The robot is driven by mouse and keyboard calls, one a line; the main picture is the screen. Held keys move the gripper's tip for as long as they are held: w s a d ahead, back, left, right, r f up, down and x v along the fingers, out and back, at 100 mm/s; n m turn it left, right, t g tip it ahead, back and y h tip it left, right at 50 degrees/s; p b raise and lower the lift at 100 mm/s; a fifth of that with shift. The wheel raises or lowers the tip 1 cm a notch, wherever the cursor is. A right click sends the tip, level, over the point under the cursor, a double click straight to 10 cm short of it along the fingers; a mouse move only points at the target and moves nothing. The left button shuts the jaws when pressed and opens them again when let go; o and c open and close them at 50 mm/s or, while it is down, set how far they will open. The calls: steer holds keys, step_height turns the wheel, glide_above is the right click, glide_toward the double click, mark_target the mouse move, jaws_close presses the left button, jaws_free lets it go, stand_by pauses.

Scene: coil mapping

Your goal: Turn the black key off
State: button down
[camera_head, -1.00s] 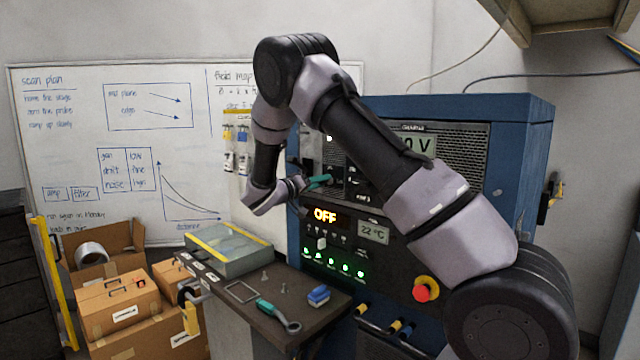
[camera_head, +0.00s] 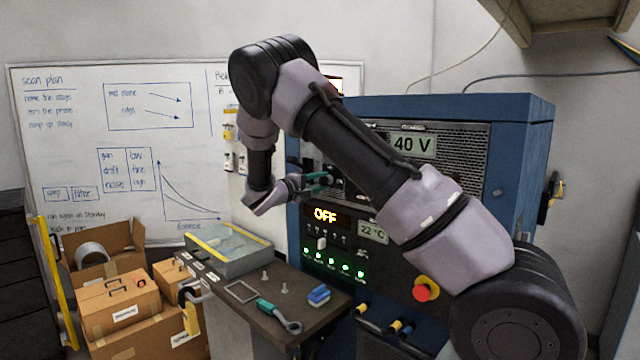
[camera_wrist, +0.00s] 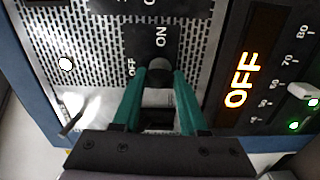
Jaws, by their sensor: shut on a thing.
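The black key (camera_wrist: 158,70) sits in a black switch plate on the blue cabinet's front, with ON and OFF printed beside it in the wrist view. My gripper (camera_wrist: 160,76) has its green fingers closed on the key from both sides. In the head view my gripper (camera_head: 320,178) is at the cabinet's left upper panel, and the key is too small and covered to make out there. The fingers hide part of the key, so I cannot tell its exact angle.
The blue cabinet (camera_head: 520,120) shows a 40 V display (camera_head: 411,145), a lit OFF display (camera_head: 325,215) and a red stop button (camera_head: 422,292).

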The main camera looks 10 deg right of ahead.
steer(key=shift+n, duration=0.4)
steer(key=shift+c, duration=2.2)
jaws_free()
steer(key=shift+a, duration=0.1)
steer(key=v, duration=1)
steer(key=shift+s+a, duration=0.25)
steer(key=shift+a, duration=0.05)
